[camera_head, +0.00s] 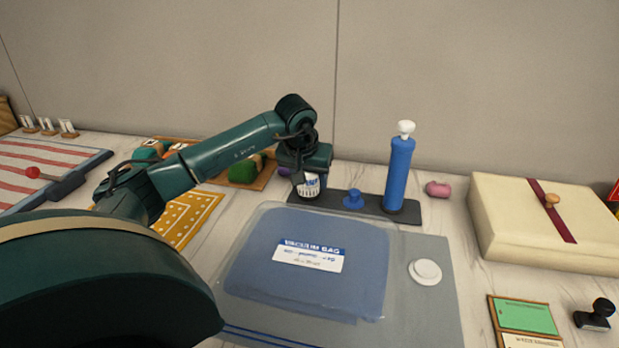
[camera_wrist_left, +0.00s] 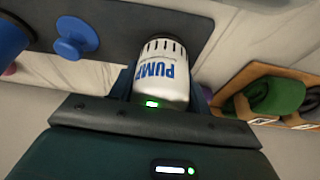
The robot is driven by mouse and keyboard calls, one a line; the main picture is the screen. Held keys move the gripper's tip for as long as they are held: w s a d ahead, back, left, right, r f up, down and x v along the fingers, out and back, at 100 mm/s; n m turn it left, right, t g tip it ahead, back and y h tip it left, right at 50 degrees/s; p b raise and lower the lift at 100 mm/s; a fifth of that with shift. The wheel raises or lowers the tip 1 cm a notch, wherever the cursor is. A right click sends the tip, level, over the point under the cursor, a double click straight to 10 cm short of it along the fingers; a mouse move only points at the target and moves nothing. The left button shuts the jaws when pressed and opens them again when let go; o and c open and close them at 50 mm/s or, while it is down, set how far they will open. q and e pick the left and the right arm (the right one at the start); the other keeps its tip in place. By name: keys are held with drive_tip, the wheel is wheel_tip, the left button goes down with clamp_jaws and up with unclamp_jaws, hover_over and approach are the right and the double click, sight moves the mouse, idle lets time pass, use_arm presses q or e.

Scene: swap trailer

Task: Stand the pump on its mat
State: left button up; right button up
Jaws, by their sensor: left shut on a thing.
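The pump (camera_head: 309,187) is a small white cylinder with blue lettering. It is at the left end of a long dark mat (camera_head: 374,208). My left gripper (camera_head: 306,174) is shut on it from above and hides its upper part. In the left wrist view the pump (camera_wrist_left: 162,72) shows the word PUMP and dark slots, between the dark fingers. It overlaps the dark mat (camera_wrist_left: 130,22) there; I cannot tell whether its base touches. My right gripper is not in view.
A blue knob (camera_head: 353,199) and a tall blue cylinder with a white top (camera_head: 399,172) stand on the dark mat. In front lie a vacuum bag (camera_head: 300,285) and a white disc (camera_head: 425,272) on a grey sheet (camera_head: 425,318). A cream box (camera_head: 510,220) is at right.

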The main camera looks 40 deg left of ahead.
use_arm(q)
drive_tip(key=shift+f, duration=0.15)
drive_tip(key=o, duration=1.2)
drive_tip(key=shift+o, duration=0.2)
drive_tip(key=p+v, duration=0.1)
drive_tip(key=v, duration=1.1)
drive_tip(key=shift+r, duration=0.2)
